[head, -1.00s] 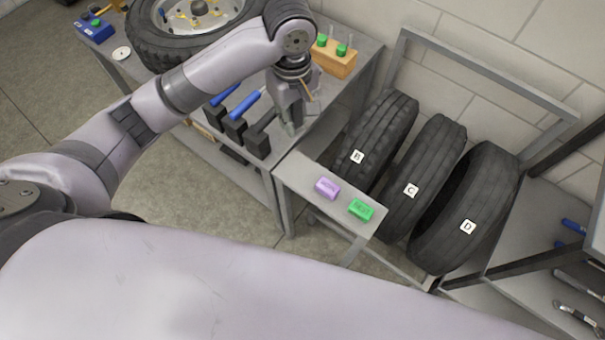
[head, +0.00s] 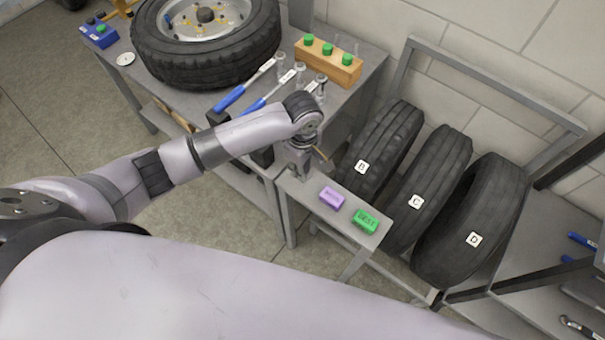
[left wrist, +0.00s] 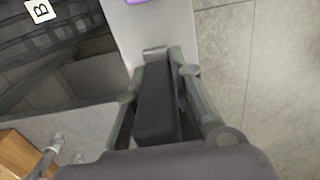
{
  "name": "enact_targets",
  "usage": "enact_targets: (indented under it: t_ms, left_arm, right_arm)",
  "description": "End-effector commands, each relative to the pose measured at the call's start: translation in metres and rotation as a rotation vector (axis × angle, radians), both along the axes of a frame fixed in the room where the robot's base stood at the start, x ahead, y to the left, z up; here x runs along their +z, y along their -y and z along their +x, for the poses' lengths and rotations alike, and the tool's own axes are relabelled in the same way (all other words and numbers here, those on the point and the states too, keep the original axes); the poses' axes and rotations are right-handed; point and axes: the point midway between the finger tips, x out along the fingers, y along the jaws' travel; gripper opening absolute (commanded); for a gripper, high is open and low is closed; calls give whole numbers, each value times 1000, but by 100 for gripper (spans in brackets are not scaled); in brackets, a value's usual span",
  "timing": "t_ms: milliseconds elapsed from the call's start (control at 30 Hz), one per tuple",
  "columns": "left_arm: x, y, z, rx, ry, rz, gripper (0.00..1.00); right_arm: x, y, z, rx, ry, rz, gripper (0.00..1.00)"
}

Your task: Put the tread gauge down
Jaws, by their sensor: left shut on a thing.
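My left gripper (head: 298,168) is at the left end of the narrow grey ledge (head: 310,208), left of the purple block. In the left wrist view, my left gripper (left wrist: 172,62) is shut on a dark bar-shaped thing, which I take to be the tread gauge (left wrist: 156,105). The head view hides most of it behind the gripper. I cannot tell whether it touches the ledge. My right gripper is not in view.
A purple block (head: 332,198) and a green block (head: 365,221) sit on the ledge. Tires B (head: 378,150), C (head: 430,185) and D (head: 470,215) stand behind it. The workbench (head: 345,100) holds a wheel (head: 205,60), blue-handled tools (head: 232,97) and a wooden block (head: 328,62).

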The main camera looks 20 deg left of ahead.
Motion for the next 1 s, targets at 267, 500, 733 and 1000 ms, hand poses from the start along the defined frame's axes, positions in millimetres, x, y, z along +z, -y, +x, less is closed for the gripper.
enact_targets:
  t_ms: [267,500,733,1000]
  left_arm:
    - [-38,0,0,-1,-2,2,0]
    - [-42,0,0,-2,1,0,0]
    - [-46,0,0,-1,0,-1,0]
    - [-46,0,0,-1,0,0,39]
  right_arm:
    - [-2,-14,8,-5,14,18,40]
    - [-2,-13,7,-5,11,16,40]
    - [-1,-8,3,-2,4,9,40]
    - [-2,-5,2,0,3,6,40]
